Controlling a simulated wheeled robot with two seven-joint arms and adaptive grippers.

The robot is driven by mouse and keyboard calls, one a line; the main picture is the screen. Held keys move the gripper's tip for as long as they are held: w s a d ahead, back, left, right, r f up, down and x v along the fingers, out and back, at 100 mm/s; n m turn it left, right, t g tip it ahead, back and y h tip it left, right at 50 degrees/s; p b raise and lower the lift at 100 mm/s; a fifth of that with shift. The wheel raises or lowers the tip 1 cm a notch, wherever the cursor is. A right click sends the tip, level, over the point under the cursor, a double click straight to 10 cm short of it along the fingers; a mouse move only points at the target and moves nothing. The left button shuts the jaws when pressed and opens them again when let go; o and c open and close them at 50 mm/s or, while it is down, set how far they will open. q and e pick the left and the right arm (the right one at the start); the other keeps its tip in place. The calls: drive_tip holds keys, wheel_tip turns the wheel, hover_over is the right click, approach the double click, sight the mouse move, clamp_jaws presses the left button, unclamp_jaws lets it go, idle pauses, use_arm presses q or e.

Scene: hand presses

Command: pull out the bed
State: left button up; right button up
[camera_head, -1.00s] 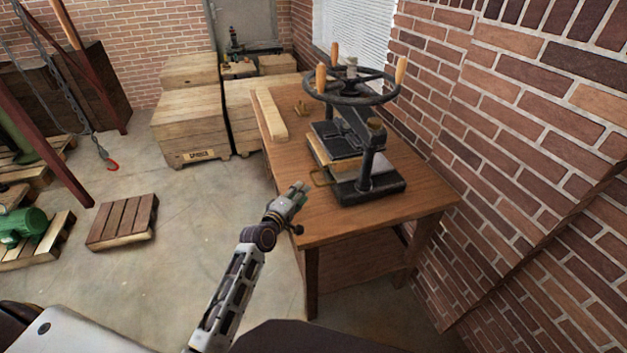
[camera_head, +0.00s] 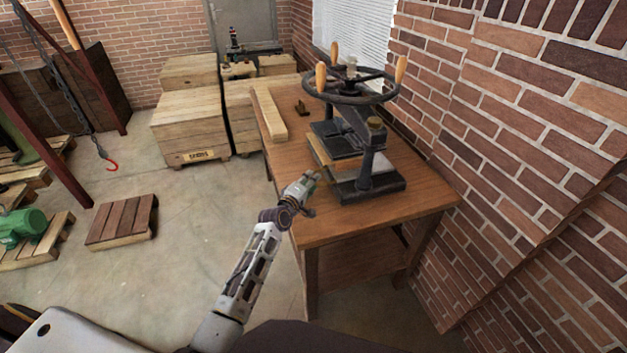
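A black hand press (camera_head: 368,165) with a large handwheel (camera_head: 352,84) on top stands on the wooden table (camera_head: 400,215). Its bed (camera_head: 322,155) is a flat plate with a pale, wooden-looking edge, low on the left side of the frame. My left gripper (camera_head: 308,180) is at the table's left edge, just left of the press and close to the bed's front left side. The handle there is mostly hidden by the gripper. The fingers are too small to tell whether they are open or touch it. My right gripper is not in view.
Wooden crates (camera_head: 190,125) stand beyond the table. A brick wall (camera_head: 510,140) is close on the right.

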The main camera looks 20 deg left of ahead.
use_arm(q)
drive_tip(key=shift+x, duration=1.2)
clamp_jaws()
